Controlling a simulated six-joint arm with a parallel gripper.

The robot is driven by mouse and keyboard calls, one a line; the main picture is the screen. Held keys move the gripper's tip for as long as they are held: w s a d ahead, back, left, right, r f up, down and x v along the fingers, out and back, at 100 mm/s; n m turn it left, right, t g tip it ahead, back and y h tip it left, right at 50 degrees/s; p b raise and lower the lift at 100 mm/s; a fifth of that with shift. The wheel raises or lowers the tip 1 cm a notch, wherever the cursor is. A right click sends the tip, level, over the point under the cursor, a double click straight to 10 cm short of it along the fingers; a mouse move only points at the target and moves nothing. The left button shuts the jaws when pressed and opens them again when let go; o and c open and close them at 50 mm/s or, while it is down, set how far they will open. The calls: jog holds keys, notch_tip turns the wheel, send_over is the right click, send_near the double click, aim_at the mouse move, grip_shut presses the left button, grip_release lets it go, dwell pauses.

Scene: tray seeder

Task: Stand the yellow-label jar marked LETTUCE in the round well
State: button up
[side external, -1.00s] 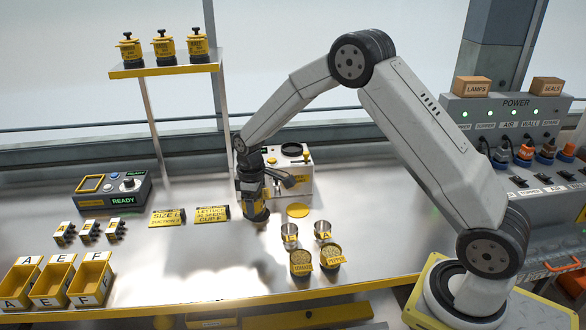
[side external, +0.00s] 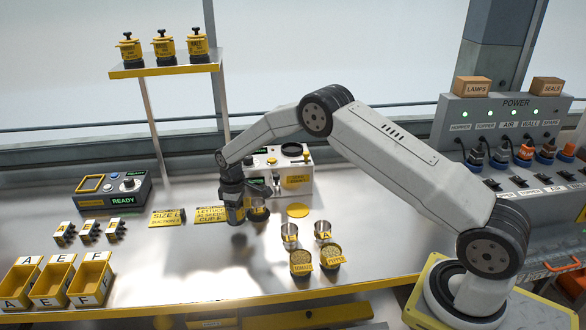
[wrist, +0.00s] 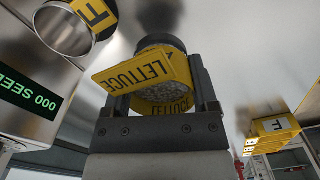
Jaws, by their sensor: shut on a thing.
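The jar marked LETTUCE (wrist: 150,70), with its yellow label, is between the fingers of my gripper (wrist: 160,100) in the wrist view. My gripper is shut on it. In the side view my gripper (side external: 235,212) is above the bench, just left of a metal cup and in front of the white seeder, and mostly hides the jar. A round yellow spot (side external: 298,210) lies empty on the bench to the right; I cannot tell if it is recessed like a well.
The metal cup marked F (wrist: 66,28) is close beside the jar. Metal cups (side external: 290,233) and jars marked TOMATO (side external: 301,264) and PEPPER (side external: 331,259) stand in front of the yellow spot. The white seeder (side external: 290,170) is behind.

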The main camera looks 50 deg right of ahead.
jog(key=shift+w, duration=0.1)
jog(key=shift+w+f, duration=0.1)
jog(key=shift+f, duration=1.65)
jog(key=shift+f, duration=0.1)
jog(key=o, duration=1.2)
notch_tip(320, 180, up, 12)
jog(key=shift+r, duration=0.15)
